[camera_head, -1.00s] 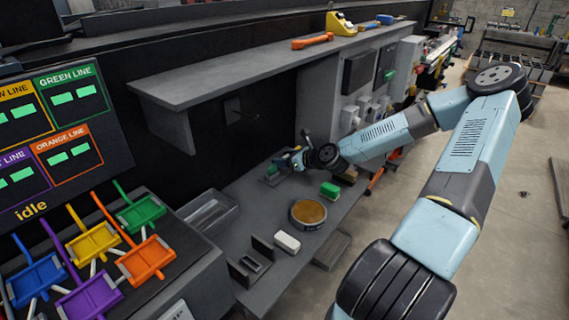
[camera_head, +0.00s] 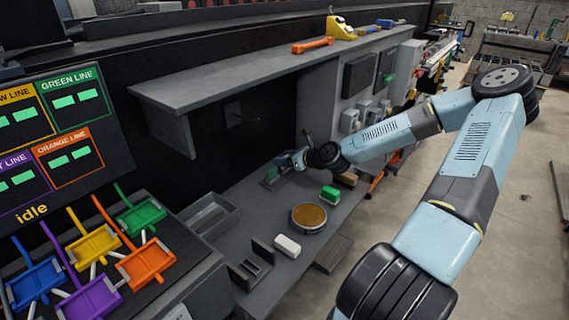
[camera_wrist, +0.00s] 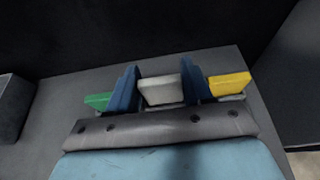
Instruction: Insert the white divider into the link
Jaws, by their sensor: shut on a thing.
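My gripper (camera_wrist: 160,88) shows in the wrist view as two blue fingers. It is shut on the white divider (camera_wrist: 160,91), which sits between the fingers. A green piece (camera_wrist: 97,101) lies just left of the fingers and a yellow piece (camera_wrist: 231,86) just right of them. The link is largely hidden behind my gripper in the wrist view, and I cannot tell how deep the divider sits in it. In the head view my gripper (camera_head: 284,161) is low over the far part of the grey bench, and the divider is too small to make out there.
On the bench (camera_head: 258,205) are a green-topped brush (camera_head: 330,194), a round tan-topped tin (camera_head: 309,216), a white block (camera_head: 287,246) and a grey tray (camera_head: 209,217). A shelf (camera_head: 230,75) overhangs the back. Coloured scoops stand at the left.

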